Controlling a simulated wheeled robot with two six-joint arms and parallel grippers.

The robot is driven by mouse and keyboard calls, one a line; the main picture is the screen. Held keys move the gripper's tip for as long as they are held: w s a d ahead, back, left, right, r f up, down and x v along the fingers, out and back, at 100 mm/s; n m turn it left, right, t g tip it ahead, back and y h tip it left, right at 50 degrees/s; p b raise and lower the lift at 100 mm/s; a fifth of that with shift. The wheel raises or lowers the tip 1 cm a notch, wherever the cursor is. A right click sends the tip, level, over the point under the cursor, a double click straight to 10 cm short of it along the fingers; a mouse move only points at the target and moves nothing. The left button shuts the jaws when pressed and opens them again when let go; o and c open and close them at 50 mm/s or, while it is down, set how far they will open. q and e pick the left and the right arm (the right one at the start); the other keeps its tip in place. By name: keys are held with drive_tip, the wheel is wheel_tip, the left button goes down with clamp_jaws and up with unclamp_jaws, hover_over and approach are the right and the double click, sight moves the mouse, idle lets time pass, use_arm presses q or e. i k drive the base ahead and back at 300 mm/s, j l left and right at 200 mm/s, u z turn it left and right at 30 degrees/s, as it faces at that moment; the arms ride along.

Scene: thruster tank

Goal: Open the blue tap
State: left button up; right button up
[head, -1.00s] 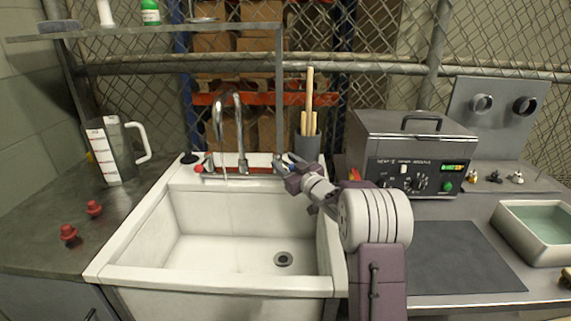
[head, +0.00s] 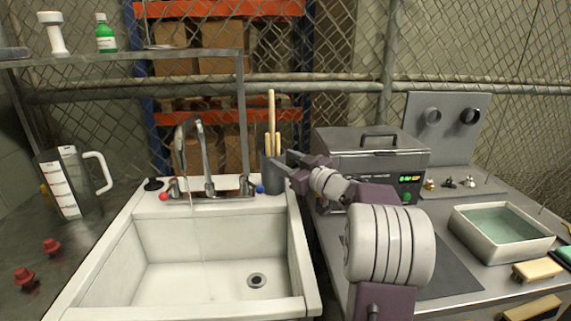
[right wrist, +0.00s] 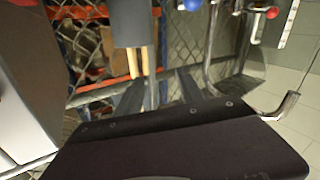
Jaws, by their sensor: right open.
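The faucet (head: 207,158) stands at the back of the white sink (head: 130,225), and a thin stream of water falls from its spout. Its blue tap (head: 260,189) is the knob at the right end and its red tap (head: 164,196) is at the left end. In the right wrist view the blue tap (right wrist: 192,4) is at the top edge, partly cut off. My right gripper (head: 281,159) is open and empty, above and right of the blue tap and apart from it. It also shows in the right wrist view (right wrist: 165,80). My left gripper is not in view.
A grey cup (head: 272,175) with wooden sticks stands close behind the right gripper. A metal machine (head: 370,150) is to the right. A shelf (head: 130,55) spans above the faucet. A measuring jug (head: 70,180) stands at left. The sink basin is empty.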

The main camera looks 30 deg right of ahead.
sight(244, 180)
drive_tip(key=k+l, duration=0.1)
drive_tip(key=k, duration=0.9)
drive_tip(key=i, duration=0.2)
